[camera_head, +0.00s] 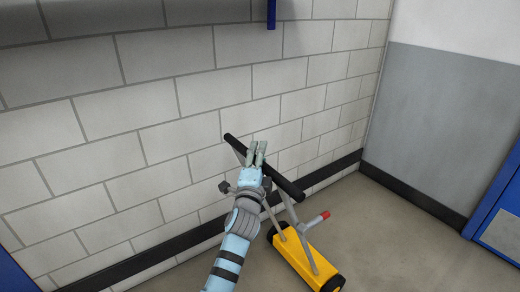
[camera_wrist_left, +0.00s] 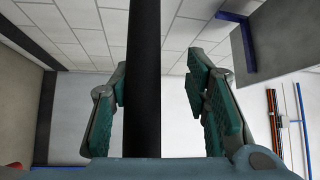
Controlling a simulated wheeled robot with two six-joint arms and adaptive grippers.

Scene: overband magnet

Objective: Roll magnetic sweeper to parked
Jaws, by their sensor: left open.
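The magnetic sweeper (camera_head: 300,262) is a yellow box with dark ends standing on the floor by the wall. Grey struts rise from it to a black crossbar handle (camera_head: 288,186), which slants across the head view. A red-tipped lever (camera_head: 318,220) sticks out above the box. My left gripper (camera_head: 258,151) is at the middle of the handle, and my arm hides part of the handle and struts. In the left wrist view the handle (camera_wrist_left: 145,80) runs between the open fingers (camera_wrist_left: 158,85), closer to the left finger. My right gripper is not in view.
A white block wall (camera_head: 150,140) with a black skirting runs close behind the sweeper. A grey side wall (camera_head: 440,120) meets it at the corner. A blue-framed panel (camera_head: 500,225) stands at the right edge. Bare floor (camera_head: 400,250) lies right of the sweeper.

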